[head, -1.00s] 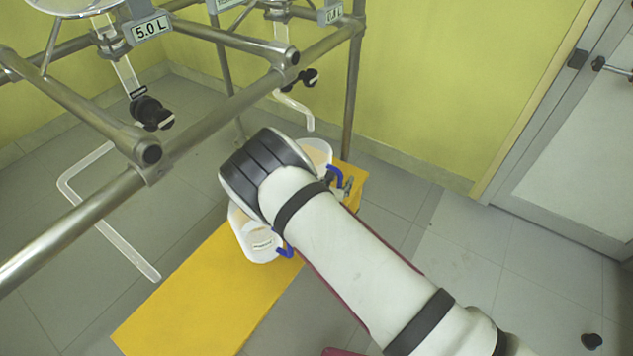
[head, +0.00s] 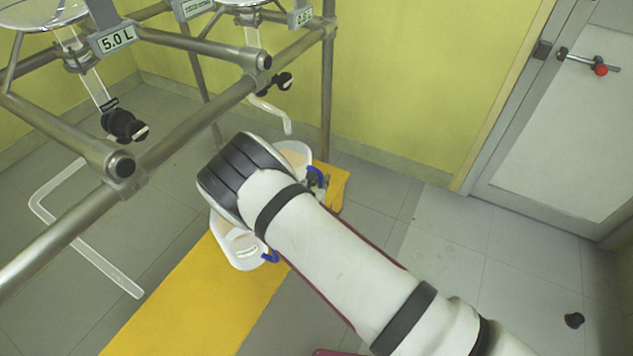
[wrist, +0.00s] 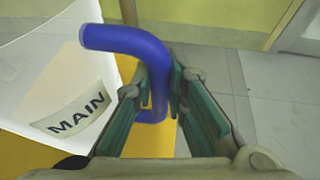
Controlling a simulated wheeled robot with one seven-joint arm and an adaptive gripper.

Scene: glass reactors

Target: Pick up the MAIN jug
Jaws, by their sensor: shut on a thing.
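The MAIN jug (wrist: 60,75) is a white, translucent jug with a blue handle (wrist: 140,45) and a "MAIN" label, at the left of the wrist view. My gripper (wrist: 158,78) has green pads, one on each side of the handle, and is shut on it. In the head view my gripper (head: 318,187) is partly hidden by my arm, beside the blue handle of the far jug (head: 293,150), which appears to be the MAIN one. I cannot tell whether its base touches the yellow surface.
A second white jug (head: 238,248) with a blue handle stands on the yellow surface (head: 190,300), nearer the camera. A metal frame (head: 190,125) with glass reactors and bent outlet tubes is at the left.

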